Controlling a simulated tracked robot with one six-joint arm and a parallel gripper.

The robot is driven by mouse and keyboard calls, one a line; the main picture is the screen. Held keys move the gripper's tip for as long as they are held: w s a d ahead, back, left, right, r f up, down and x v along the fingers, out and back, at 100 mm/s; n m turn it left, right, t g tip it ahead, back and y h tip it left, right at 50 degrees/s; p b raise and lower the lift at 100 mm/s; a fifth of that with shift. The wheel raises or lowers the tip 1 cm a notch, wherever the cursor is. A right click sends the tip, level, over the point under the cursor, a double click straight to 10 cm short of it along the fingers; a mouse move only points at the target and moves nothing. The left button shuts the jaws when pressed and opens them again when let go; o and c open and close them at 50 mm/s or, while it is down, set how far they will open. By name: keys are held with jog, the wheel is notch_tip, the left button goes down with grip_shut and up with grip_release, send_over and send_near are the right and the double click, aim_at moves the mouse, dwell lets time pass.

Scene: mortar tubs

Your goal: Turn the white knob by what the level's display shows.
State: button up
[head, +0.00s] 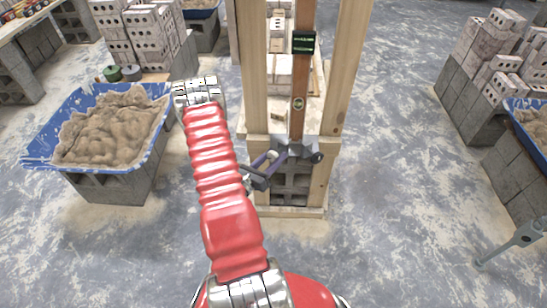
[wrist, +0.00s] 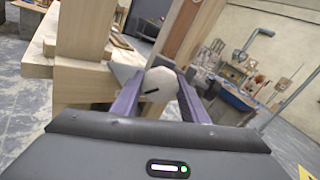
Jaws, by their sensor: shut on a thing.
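The white knob (wrist: 161,84) is round with a black line mark that slants in the wrist view. The purple fingers of my gripper (wrist: 158,98) are shut on it, one on each side. In the head view my gripper (head: 269,160) reaches the knob (head: 272,155) from the left, at a grey bracket (head: 300,150) low on the wooden frame. The brown level (head: 299,75) stands upright, slightly tilted, above the bracket. Its dark display (head: 304,43) has green marks that are too small to read. A round vial (head: 298,104) sits lower on the level.
Wooden posts (head: 346,70) flank the level. A blue tub of mortar (head: 150,150) stands on grey blocks at left. Stacked blocks (head: 482,90) and another blue tub (head: 529,128) are at right. A grey tool (head: 510,243) is at lower right. The floor between is clear.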

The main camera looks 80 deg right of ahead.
jog(key=o, duration=1.1)
jog(key=shift+c, duration=0.2)
jog(key=shift+a, duration=0.1)
jog(key=v, duration=1.3)
jog(key=shift+w+a, duration=0.15)
jog(key=shift+a, duration=0.15)
jog(key=shift+f, duration=0.1)
jog(key=shift+f, duration=0.1)
